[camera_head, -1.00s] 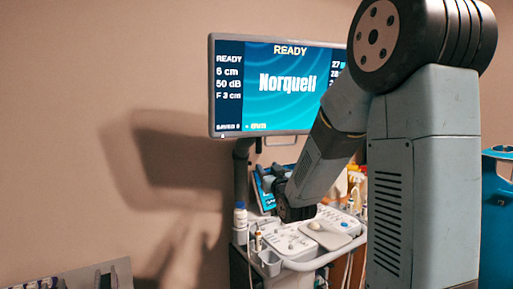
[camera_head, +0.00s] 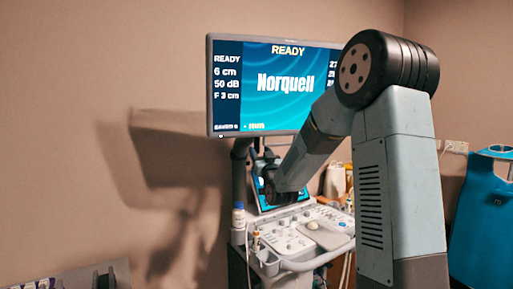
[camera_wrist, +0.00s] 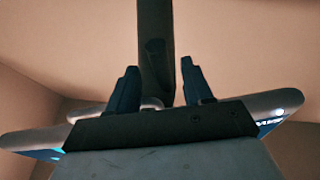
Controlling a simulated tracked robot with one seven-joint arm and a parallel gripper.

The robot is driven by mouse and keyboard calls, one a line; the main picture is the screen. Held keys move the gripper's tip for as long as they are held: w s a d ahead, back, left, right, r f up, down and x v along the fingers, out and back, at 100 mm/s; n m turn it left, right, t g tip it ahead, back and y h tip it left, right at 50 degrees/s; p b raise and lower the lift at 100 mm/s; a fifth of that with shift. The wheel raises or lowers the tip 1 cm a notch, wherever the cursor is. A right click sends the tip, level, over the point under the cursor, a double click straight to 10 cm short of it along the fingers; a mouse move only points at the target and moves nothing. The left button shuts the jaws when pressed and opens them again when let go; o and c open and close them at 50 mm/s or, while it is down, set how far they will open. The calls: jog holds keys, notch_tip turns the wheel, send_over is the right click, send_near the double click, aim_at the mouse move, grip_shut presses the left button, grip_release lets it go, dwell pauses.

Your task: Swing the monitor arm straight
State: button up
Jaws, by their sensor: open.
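The monitor (camera_head: 228,90) shows a lit blue "READY / Norquell" screen, its right part hidden behind my arm. A dark upright post (camera_head: 240,185) stands below its left part. My gripper (camera_wrist: 160,82) is open and empty, its two dark fingers pointing up in the wrist view. A dark bar (camera_wrist: 156,40) runs up the picture between the fingers, with no clear contact. The monitor's silver edge (camera_wrist: 32,138) shows at both sides behind the gripper. A pale curved handle-like piece (camera_wrist: 150,102) shows by the left finger. In the head view the fingers are small and hard to make out under the monitor.
The ultrasound cart's white control panel (camera_head: 300,238) lies below my wrist. A white bottle with a blue cap (camera_head: 238,216) sits at its left. A pale jug (camera_head: 335,180) stands behind. A teal object (camera_head: 485,225) is at right. The left wall is bare.

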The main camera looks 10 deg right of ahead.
aim_at(258, 148)
jog(key=shift+x, duration=2.25)
jog(key=shift+c, duration=0.4)
grip_shut()
